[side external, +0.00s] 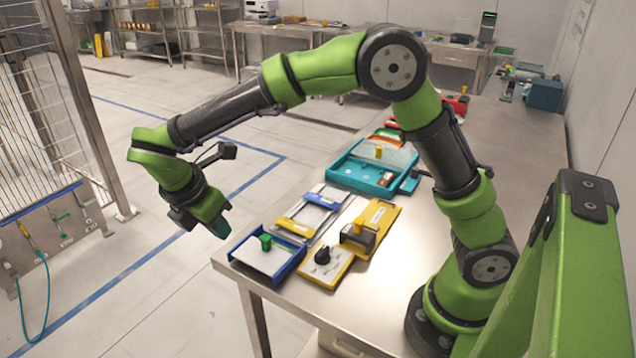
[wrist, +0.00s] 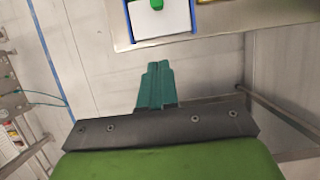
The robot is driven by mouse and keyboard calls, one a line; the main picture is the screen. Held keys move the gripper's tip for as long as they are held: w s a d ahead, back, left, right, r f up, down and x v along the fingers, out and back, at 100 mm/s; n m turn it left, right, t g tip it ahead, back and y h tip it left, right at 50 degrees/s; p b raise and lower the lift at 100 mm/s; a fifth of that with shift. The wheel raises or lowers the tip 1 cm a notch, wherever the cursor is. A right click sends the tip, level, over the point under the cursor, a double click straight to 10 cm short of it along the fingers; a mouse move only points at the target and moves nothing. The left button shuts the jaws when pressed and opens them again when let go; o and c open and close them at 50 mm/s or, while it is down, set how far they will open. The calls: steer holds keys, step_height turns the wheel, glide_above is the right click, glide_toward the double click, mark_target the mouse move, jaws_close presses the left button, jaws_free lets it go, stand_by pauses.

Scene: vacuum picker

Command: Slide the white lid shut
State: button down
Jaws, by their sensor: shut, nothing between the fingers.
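A white lid (side external: 262,260) with a green knob (side external: 265,241) sits in a blue frame (side external: 291,266) at the table's near left corner. The lid also shows at the top of the wrist view (wrist: 150,22), with its green knob cut by the picture edge. A teal box (side external: 345,176) further back has a pale, see-through-looking lid (side external: 395,156) with a yellow knob; its near part shows open. My gripper (side external: 221,229) is shut and empty, pointing down beside the blue frame, past the table edge. Its teal fingers (wrist: 157,82) are together in the wrist view, apart from the frame.
A grey panel with yellow and blue bars (side external: 306,216), a yellow plate with a dark block (side external: 372,226) and a yellow plate with a black knob (side external: 324,266) lie close by.

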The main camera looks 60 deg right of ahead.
glide_toward(256, 257)
step_height(256, 257, down, 3)
steer(key=d, duration=0.2)
steer(key=shift+d+f, duration=0.25)
steer(key=shift+f, duration=0.1)
steer(key=shift+d, duration=0.5)
steer(key=shift+d, duration=2.65)
